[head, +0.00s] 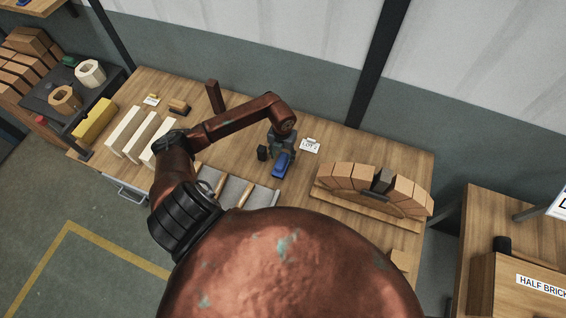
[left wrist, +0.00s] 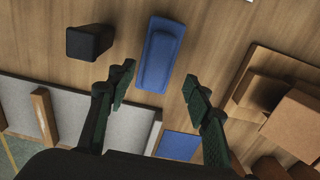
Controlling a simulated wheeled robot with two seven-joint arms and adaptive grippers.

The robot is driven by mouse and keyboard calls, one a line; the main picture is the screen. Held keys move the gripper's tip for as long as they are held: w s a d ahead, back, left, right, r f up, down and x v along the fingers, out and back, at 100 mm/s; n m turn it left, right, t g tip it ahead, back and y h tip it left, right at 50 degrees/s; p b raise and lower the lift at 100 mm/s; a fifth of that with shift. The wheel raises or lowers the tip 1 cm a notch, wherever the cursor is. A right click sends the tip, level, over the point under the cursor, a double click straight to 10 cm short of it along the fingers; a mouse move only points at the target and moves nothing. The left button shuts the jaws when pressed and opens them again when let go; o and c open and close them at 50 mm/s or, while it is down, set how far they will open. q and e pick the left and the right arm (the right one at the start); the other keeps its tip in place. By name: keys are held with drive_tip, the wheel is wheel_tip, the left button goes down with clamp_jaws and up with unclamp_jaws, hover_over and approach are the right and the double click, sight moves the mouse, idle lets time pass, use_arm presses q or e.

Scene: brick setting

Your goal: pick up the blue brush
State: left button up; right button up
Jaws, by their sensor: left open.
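The blue brush (left wrist: 160,55) lies on the wooden workbench (head: 232,158), seen from above in the left wrist view. In the head view its blue shape (head: 281,166) shows just below my left gripper (head: 284,149). In the left wrist view the two dark green fingers of my left gripper (left wrist: 159,76) are spread apart and empty. The brush lies ahead of and between the fingertips, with clear gaps at both sides; I cannot tell how high above it they are. My right gripper is not in view.
A small black block or cup (left wrist: 88,43) stands left of the brush. A flat blue piece (left wrist: 180,146) lies nearer the wrist. A grey tray (head: 231,190) is at the front, a brick arch (head: 350,181) at right, and a white card (head: 310,146) behind.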

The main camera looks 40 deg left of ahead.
sight(282, 160)
use_arm(q)
drive_tip(key=f, duration=0.2)
drive_tip(key=f+p, duration=0.1)
drive_tip(key=shift+w+a+f, duration=0.2)
drive_tip(key=shift+a+f, duration=0.05)
drive_tip(key=shift+f, duration=0.6)
drive_tip(key=shift+c, duration=0.4)
clamp_jaws()
